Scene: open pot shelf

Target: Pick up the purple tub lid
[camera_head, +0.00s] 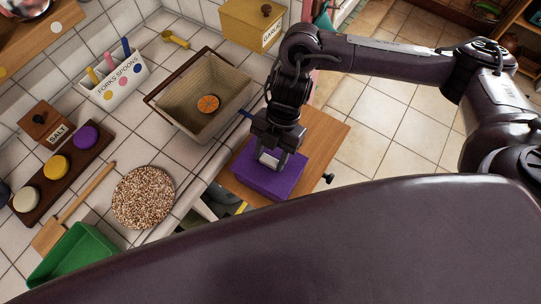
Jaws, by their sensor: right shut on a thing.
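A purple box-shaped tub with its purple lid (262,177) sits on a wooden surface (322,143) right of the tiled counter. My right gripper (269,160) points down onto the top of the lid and is shut on it near the middle. A small pale patch shows between its fingers. The lid looks level and I see no gap between it and the tub from here. My left gripper is not in view.
A garlic box (247,27) stands behind.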

